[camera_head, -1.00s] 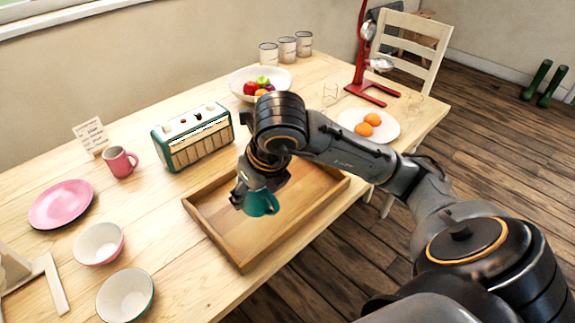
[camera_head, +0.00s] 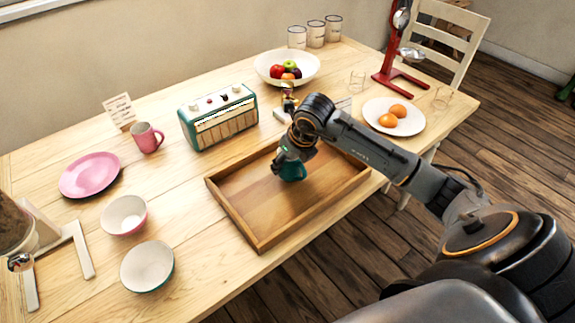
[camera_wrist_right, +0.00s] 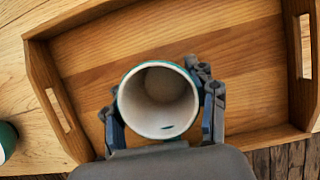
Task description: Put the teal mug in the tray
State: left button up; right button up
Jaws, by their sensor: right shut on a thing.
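The teal mug (camera_head: 292,172) is in my right gripper (camera_head: 287,160), inside the outline of the wooden tray (camera_head: 240,226). In the right wrist view the mug (camera_wrist_right: 158,100) shows its pale, empty inside, mouth toward the camera. The fingers of my right gripper (camera_wrist_right: 160,108) are shut on it, one at each side. The tray floor (camera_wrist_right: 100,60) lies behind it. I cannot tell whether the mug's base touches the tray floor. The tray holds nothing else that I can see. My left gripper is not in view.
A green radio (camera_head: 218,117) stands behind the tray. A pink mug (camera_head: 147,138), pink plate (camera_head: 90,175) and two bowls (camera_head: 124,215) are left. A fruit bowl (camera_head: 287,68) is behind, and a plate with oranges (camera_head: 394,117) is right.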

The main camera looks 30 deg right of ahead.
jog(key=shift+f, duration=1)
jog(key=shift+f, duration=0.2)
jog(key=o, duration=1.3)
jog(key=shift+r, duration=0.15)
jog(key=shift+r, duration=0.2)
jog(key=v, duration=1.1)
jog(key=shift+s+r, duration=0.2)
jog(key=shift+r, duration=0.15)
